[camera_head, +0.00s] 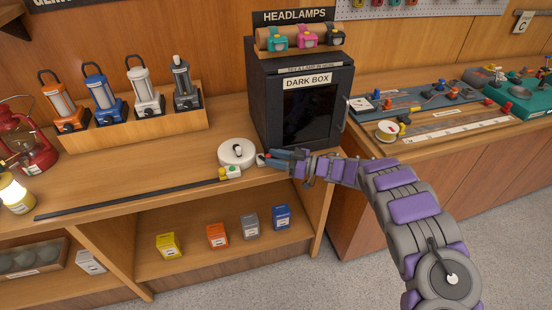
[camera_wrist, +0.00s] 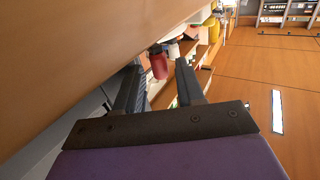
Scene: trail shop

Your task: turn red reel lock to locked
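Contact cannot be told. I cannot tell whether this red part is the reel lock, or its setting.
The dark box (camera_head: 302,100) stands close behind my gripper. Lanterns stand in a wooden rack (camera_head: 136,132). Small cartons sit on the shelf below (camera_head: 190,262).

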